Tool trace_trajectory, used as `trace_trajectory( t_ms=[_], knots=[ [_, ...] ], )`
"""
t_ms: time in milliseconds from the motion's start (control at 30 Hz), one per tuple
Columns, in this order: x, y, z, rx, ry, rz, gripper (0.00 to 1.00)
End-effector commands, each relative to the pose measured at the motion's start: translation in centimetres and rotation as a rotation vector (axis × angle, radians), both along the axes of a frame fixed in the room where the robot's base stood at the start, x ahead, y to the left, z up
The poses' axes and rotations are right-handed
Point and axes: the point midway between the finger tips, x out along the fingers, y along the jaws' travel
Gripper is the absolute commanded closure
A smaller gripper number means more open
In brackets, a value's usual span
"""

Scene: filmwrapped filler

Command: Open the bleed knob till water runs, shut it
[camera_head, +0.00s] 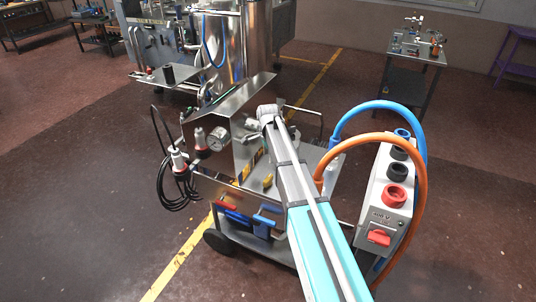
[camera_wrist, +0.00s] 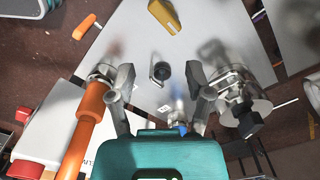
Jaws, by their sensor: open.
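In the wrist view a small round black knob (camera_wrist: 162,71) with a short metal stem sits over the steel cart top (camera_wrist: 130,35). I cannot tell for sure that it is the bleed knob. My gripper (camera_wrist: 162,76) is open; its grey fingers appear on either side of the knob, apart from it. The distance to the knob is not clear. In the head view my gripper (camera_head: 266,112) is over the steel cart, beside its sloped panel, and my arm hides part of the cart top. No running water shows.
A metal fitting with a black knob (camera_wrist: 248,122) is right of my fingers; an orange hose (camera_wrist: 93,105) is close on the left. A yellow object (camera_wrist: 164,15) lies on the cart top.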

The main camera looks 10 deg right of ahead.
Motion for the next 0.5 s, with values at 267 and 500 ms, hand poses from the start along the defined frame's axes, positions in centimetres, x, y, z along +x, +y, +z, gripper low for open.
trace_trajectory(
  t_ms=[267,500],
  knots=[
    [-4.5,-0.1,0.5,0.000,0.000,0.187,0.34],
    [-7.8,-0.2,1.0,0.000,0.000,0.350,0.34]
  ],
)
